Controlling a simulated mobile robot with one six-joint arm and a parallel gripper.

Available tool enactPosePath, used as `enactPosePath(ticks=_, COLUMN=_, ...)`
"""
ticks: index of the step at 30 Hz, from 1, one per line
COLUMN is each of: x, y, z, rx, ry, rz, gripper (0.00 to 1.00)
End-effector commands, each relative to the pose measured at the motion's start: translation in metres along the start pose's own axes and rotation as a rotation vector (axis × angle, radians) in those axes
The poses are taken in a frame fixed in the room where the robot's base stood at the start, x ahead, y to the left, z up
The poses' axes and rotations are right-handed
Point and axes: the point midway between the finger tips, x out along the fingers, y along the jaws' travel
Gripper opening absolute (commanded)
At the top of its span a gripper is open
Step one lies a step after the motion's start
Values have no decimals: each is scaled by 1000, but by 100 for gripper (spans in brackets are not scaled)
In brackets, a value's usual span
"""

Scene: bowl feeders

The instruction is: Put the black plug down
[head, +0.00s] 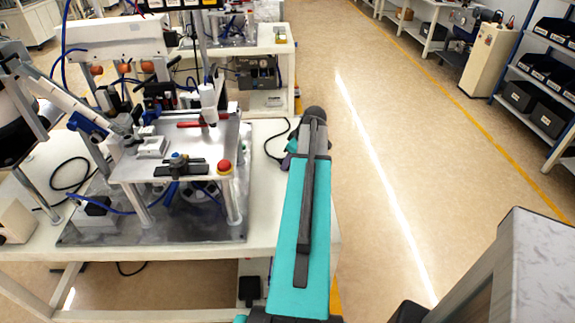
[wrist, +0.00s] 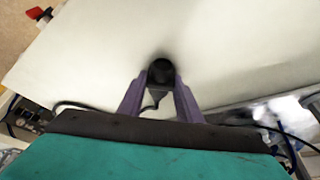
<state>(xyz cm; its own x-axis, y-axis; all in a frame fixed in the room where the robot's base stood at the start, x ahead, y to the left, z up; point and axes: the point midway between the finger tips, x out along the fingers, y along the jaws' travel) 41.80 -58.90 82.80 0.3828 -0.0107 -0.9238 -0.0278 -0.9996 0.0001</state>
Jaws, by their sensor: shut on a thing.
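The black plug (wrist: 160,71) is in the wrist view, a dark round end between the two purple fingertips. My gripper (wrist: 161,84) is shut on it. A thin dark cord shows just below the plug, between the fingers. Behind the plug is a plain white tabletop; I cannot tell whether the plug touches it. In the head view my gripper (head: 290,147) shows only as a bit of purple at the right edge of the white table, mostly hidden by my teal arm. The plug cannot be made out there.
The white table (head: 262,205) carries a metal fixture plate (head: 140,171) with a red button (head: 224,167), tools and blue hoses. A black cable (head: 268,140) lies near my gripper. Bare tabletop lies between fixture and arm. Open floor (head: 400,160) is to the right.

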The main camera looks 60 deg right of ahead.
Motion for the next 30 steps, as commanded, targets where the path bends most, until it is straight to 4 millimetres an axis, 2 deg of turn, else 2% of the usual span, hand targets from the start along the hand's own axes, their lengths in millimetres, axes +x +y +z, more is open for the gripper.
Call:
enactPosePath(ticks=11, x=-4, y=0, z=-2, rx=0, ry=0, rz=0, gripper=4)
enactPosePath(ticks=23, x=-31, y=1, z=-13, rx=0, ry=1, rz=2, gripper=4)
enactPosePath(ticks=30, x=-42, y=-16, z=6, rx=0, ry=0, rz=1, gripper=4)
